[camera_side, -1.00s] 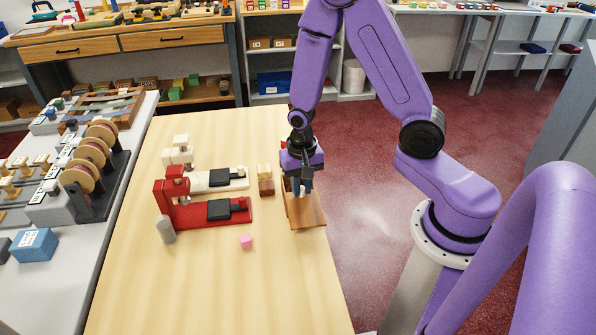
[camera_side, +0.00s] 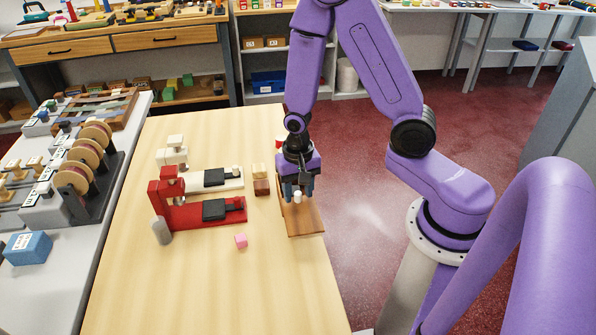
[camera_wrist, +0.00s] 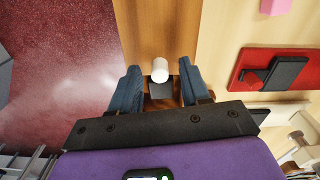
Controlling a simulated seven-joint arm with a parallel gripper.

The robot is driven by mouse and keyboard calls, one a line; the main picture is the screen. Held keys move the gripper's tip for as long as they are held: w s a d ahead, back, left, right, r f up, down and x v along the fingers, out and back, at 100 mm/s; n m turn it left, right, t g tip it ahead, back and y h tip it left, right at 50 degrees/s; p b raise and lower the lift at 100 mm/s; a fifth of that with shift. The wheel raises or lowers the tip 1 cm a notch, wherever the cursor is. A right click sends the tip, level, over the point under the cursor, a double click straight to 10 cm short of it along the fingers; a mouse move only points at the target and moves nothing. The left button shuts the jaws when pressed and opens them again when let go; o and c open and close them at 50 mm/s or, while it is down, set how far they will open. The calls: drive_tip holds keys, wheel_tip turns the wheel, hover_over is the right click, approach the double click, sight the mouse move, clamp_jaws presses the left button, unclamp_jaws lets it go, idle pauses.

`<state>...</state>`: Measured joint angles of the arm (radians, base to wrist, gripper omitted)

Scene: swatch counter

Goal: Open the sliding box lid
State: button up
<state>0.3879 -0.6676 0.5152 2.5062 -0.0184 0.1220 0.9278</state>
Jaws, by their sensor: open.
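The wooden box (camera_side: 306,222) lies near the right edge of the table, with a flat brown top. A short white knob (camera_side: 298,197) stands up on it. My gripper (camera_side: 297,188) is pointed down over the box, close to the knob. In the wrist view the knob (camera_wrist: 159,71) shows between the two blue fingers of my gripper (camera_wrist: 159,80), with a gap on each side. The brown top (camera_wrist: 158,25) stretches beyond it. A dark grey patch shows beside the knob between the fingers. My gripper hides the far part of the box in the side view.
A red clamp stand (camera_side: 213,215) and a white one (camera_side: 218,180) stand left of the box. Two small stacked blocks (camera_side: 261,187) are close to its left side. A pink cube (camera_side: 240,240) lies in front. The near table is clear.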

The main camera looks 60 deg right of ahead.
sight(299, 204)
wheel_tip(299, 204, up, 17)
idle(0.9)
drive_tip(key=shift+r, duration=0.1)
drive_tip(key=s+a+n, duration=0.4)
drive_tip(key=s+n, duration=1.3)
drive_tip(key=n, duration=0.2)
drive_tip(key=shift+s+n, duration=0.35)
drive_tip(key=shift+n, duration=0.05)
